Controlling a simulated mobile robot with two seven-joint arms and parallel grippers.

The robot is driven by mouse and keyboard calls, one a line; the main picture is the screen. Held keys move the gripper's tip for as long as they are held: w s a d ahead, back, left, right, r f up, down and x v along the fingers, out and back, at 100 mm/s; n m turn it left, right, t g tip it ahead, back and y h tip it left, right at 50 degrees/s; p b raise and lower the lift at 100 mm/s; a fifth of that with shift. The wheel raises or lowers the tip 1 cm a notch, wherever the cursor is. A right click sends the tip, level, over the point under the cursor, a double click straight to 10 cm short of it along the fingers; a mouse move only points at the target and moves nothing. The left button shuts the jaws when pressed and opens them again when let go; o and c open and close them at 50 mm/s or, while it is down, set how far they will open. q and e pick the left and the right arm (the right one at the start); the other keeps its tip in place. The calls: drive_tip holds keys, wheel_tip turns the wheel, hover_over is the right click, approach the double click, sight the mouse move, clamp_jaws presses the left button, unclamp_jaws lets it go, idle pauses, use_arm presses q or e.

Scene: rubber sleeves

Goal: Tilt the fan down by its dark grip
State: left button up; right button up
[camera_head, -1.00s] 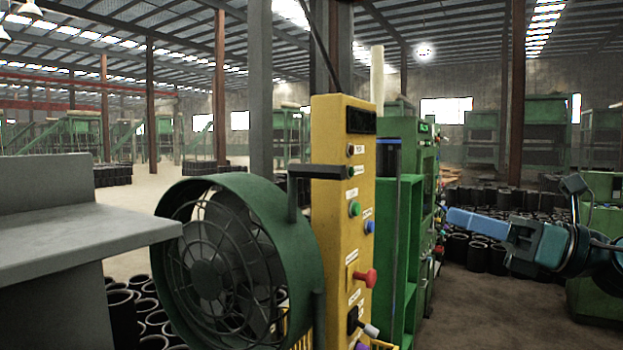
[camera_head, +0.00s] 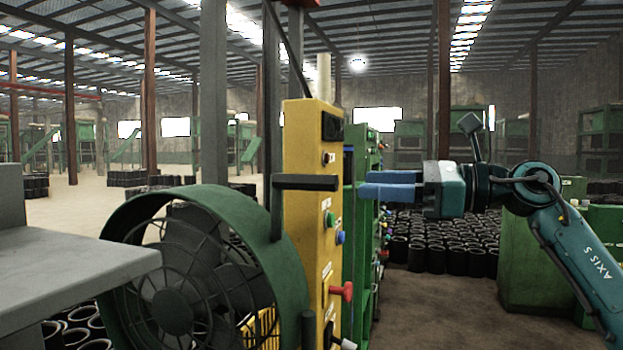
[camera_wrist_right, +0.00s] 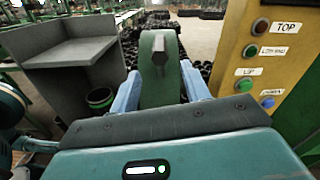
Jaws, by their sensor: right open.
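The green round fan (camera_head: 172,300) with a dark cage stands at the lower left in the head view. Its dark grip (camera_head: 306,182) is a level bar standing out to the right from a post at the fan's rim. My right gripper (camera_head: 361,190) has blue fingers pointing left, at about the grip's height, a little right of its free end. In the right wrist view my right gripper (camera_wrist_right: 160,76) is open and empty. The grip (camera_wrist_right: 159,50) shows end-on ahead, between the fingertips in the picture, with the green fan rim (camera_wrist_right: 161,92) behind. My left gripper is not in view.
A yellow control panel (camera_head: 300,150) with buttons and a red knob stands close beside the grip; it is also at the right in the wrist view (camera_wrist_right: 250,50). A grey bench (camera_head: 70,262) is at the left. Black sleeves (camera_head: 440,235) stand on the floor behind.

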sight(315, 183)
drive_tip(key=p+x, duration=0.2)
drive_tip(key=x, duration=0.8)
drive_tip(key=shift+a, duration=0.1)
clamp_jaws()
